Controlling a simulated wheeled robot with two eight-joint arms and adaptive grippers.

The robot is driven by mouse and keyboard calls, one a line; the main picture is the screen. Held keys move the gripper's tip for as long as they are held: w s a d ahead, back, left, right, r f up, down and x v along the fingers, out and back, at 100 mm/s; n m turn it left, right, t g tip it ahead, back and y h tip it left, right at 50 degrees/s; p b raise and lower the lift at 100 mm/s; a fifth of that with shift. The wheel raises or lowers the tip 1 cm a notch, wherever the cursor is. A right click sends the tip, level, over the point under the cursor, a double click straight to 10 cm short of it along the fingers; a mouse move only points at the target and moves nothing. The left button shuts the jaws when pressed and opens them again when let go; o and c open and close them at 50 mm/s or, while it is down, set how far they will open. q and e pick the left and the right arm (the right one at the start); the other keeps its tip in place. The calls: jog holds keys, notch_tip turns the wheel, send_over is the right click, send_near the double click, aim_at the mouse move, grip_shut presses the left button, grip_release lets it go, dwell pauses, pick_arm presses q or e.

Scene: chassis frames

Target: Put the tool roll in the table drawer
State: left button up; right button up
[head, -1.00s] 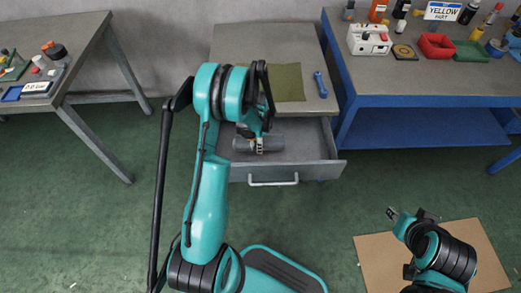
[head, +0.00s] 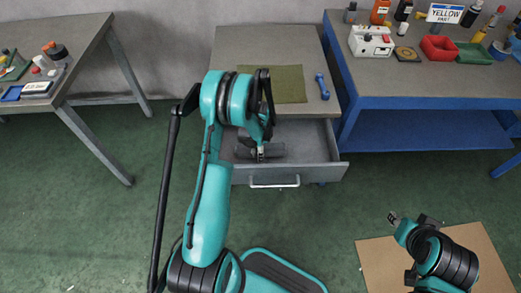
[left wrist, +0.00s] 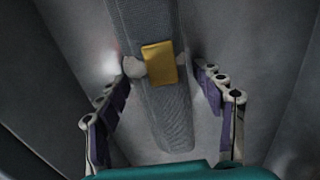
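The tool roll (head: 275,150) is a dark grey cylinder inside the open table drawer (head: 290,172), partly hidden by my left gripper (head: 261,153). In the left wrist view the roll (left wrist: 169,115) runs lengthwise between the two fingers and has a yellow tag (left wrist: 158,62). The left gripper's pale fingertips (left wrist: 159,65) meet the roll's two sides beside the tag. The roll is low in the drawer; whether it touches the drawer floor is not clear. My right gripper (head: 393,217) is empty, low at the right, and too small to judge.
The drawer unit's top holds a green mat (head: 285,84) and a blue wrench (head: 322,86). A blue workbench (head: 430,101) with bins and bottles stands at right, a grey table (head: 55,40) at left. A cardboard sheet (head: 375,255) lies under the right arm.

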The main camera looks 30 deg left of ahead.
pick_arm(q)
jog(key=s+d+r+n+t+p, duration=0.1)
jog(key=s+d+r+n+p, duration=0.15)
jog(key=r, duration=0.65)
jog(key=s+d+r+n+t+p, duration=0.1)
jog(key=d+r, duration=0.2)
jog(key=r, duration=0.7)
jog(key=s+d+r+n+t+p, duration=0.1)
jog(key=s+d+r, duration=0.1)
jog(key=r, duration=0.7)
jog(key=s+d+r+n+t, duration=0.2)
jog(key=s+d+r+n, duration=0.1)
jog(key=s, duration=0.3)
jog(key=s+d+r+n+t, duration=0.2)
jog(key=s+d+r+n, duration=0.1)
jog(key=s, duration=0.3)
jog(key=shift+s+d+r+n, duration=0.15)
jog(key=shift+s+d+n, duration=0.35)
jog(key=shift+d, duration=0.3)
